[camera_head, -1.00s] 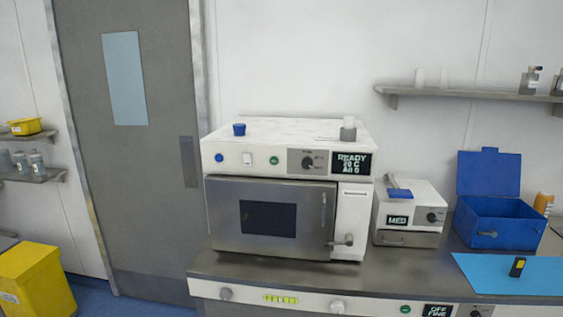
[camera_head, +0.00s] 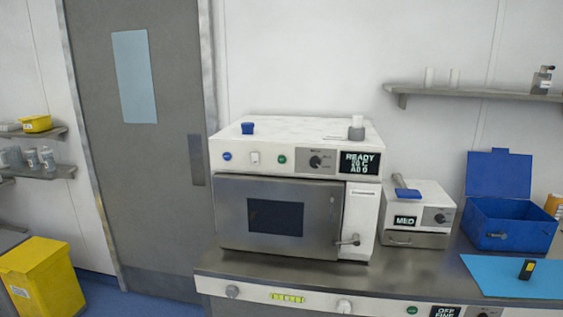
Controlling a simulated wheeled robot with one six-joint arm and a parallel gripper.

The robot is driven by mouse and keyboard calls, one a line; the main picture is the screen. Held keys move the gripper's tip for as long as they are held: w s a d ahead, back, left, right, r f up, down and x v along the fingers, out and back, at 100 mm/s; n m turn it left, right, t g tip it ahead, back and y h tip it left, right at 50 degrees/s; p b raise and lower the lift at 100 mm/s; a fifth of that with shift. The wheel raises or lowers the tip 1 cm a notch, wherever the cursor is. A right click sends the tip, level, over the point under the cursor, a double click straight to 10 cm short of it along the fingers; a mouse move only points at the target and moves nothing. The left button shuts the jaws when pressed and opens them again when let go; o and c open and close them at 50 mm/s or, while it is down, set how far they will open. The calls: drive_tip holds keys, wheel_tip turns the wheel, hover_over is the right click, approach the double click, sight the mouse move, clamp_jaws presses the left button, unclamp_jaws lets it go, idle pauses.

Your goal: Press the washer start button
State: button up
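A large white machine with a grey front door (camera_head: 230,218) stands on the steel counter; its door looks shut. Its top panel carries a blue button (camera_head: 227,156), a white switch (camera_head: 255,158), a green button (camera_head: 281,159), a dark knob (camera_head: 316,162) and a display (camera_head: 360,163) whose first line reads READY. A second green button (camera_head: 412,310) sits on the counter's front panel, beside a display (camera_head: 445,312) reading OFF FINE, at the bottom edge. I cannot tell from labels which machine is the washer. My gripper is not in view.
A small white unit (camera_head: 428,214) reading MED stands right of the machine, then an open blue box (camera_head: 508,226) and a light blue mat (camera_head: 490,276). A yellow bin (camera_head: 42,278) stands lower left by the grey door (camera_head: 152,200). A shelf (camera_head: 460,93) hangs upper right.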

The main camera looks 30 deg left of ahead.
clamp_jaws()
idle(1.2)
